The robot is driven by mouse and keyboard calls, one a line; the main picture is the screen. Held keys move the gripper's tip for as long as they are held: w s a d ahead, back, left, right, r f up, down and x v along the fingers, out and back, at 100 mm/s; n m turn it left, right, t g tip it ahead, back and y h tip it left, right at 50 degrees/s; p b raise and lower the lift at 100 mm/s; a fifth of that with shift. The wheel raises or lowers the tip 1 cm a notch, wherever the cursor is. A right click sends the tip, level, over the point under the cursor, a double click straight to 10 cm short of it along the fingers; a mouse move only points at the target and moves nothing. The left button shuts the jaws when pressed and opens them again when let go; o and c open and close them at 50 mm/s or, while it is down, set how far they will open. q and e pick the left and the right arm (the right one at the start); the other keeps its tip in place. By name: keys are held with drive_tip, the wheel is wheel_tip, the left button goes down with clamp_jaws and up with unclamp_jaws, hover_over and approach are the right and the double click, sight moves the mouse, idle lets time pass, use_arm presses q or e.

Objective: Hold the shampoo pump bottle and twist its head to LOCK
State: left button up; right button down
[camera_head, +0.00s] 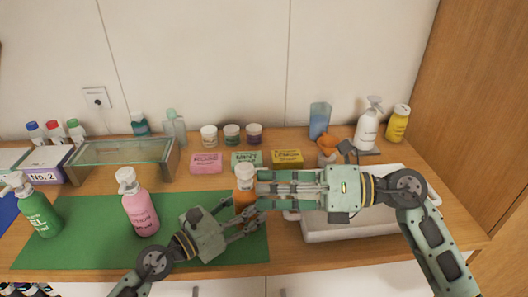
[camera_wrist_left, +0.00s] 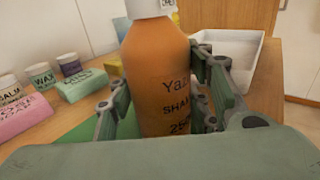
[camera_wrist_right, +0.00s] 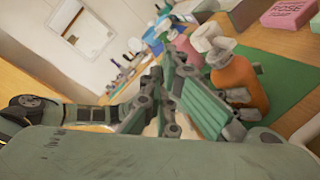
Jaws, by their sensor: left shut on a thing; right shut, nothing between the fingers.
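The shampoo bottle is orange with a white pump head. In the head view, the orange bottle (camera_head: 243,201) stands near the right end of the green mat (camera_head: 85,246), with its white head (camera_head: 245,172) on top. My left gripper (camera_head: 238,222) is shut on its body, one finger on each side in the left wrist view, where the orange body (camera_wrist_left: 160,75) looks upright. My right gripper (camera_head: 262,190) is shut and empty, just right of the bottle near head height. The right wrist view shows the bottle (camera_wrist_right: 238,82) and its white head (camera_wrist_right: 214,46) beside my right fingers (camera_wrist_right: 168,55).
A pink pump bottle (camera_head: 141,212) and a green pump bottle (camera_head: 40,214) stand to the left. A white tray (camera_head: 350,232) lies under my right arm. Soap boxes (camera_head: 246,158), jars (camera_head: 232,134) and a white spray bottle (camera_head: 367,128) stand behind.

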drive_tip(key=w+a+r+n+g+h, duration=0.15)
drive_tip(key=a+n+g+h, duration=0.35)
drive_tip(key=a+n, duration=0.85)
drive_tip(key=w+d+r+n+t+h, duration=0.7)
drive_tip(key=w+d+n+h, duration=0.45)
drive_tip(key=n, duration=0.55)
wheel_tip(320, 180, down, 8)
drive_tip(key=s+g, duration=0.1)
drive_tip(key=shift+d, duration=0.35)
drive_tip(key=shift+r, duration=0.1)
